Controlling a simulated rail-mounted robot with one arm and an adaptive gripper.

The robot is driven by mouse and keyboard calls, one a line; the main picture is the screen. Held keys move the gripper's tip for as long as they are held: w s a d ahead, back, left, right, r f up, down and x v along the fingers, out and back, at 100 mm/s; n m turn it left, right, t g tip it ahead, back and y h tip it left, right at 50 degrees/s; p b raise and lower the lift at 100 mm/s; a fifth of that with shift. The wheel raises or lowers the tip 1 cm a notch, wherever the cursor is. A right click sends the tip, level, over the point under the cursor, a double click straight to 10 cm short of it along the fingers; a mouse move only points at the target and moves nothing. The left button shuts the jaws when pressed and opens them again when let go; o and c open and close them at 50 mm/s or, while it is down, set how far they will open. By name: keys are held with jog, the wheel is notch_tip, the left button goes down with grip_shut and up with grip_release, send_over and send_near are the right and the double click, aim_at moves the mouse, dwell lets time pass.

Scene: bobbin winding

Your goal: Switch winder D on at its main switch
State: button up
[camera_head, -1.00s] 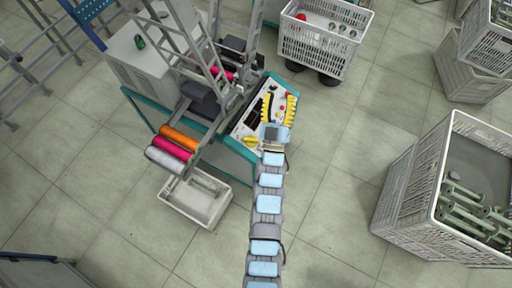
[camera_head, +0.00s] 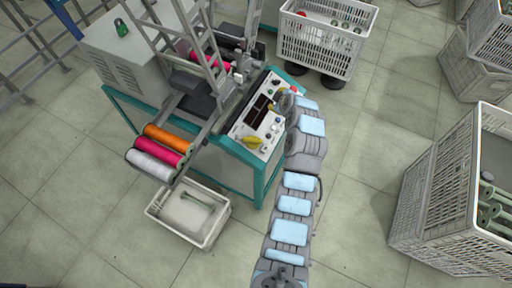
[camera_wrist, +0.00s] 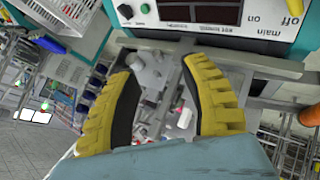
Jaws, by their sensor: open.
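A winder with a white control panel (camera_head: 246,126) on a teal frame stands centre-left in the head view; I can read no letter on it. In the wrist view the panel (camera_wrist: 215,35) lies upside down along the top, with a dark display.
Orange, pink and white spools (camera_head: 163,150) jut from the winder's front left. A light crate (camera_head: 154,208) sits on the floor below. A grey crate (camera_head: 283,45) stands behind, and a large bobbin crate (camera_head: 440,170) at right. Floor between is clear.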

notch_tip(320, 180, down, 3)
jog(key=s+n+g+y+b, duration=0.1)
jog(key=s+n+g+b, duration=0.1)
jog(key=g+b, duration=0.1)
jog(key=n+g+y+b, duration=0.1)
jog(key=n+g+b, duration=0.3)
jog(key=b, duration=0.1)
send_near(257, 140)
jog(key=b+x, duration=0.4)
jog(key=x, duration=0.7)
grip_shut()
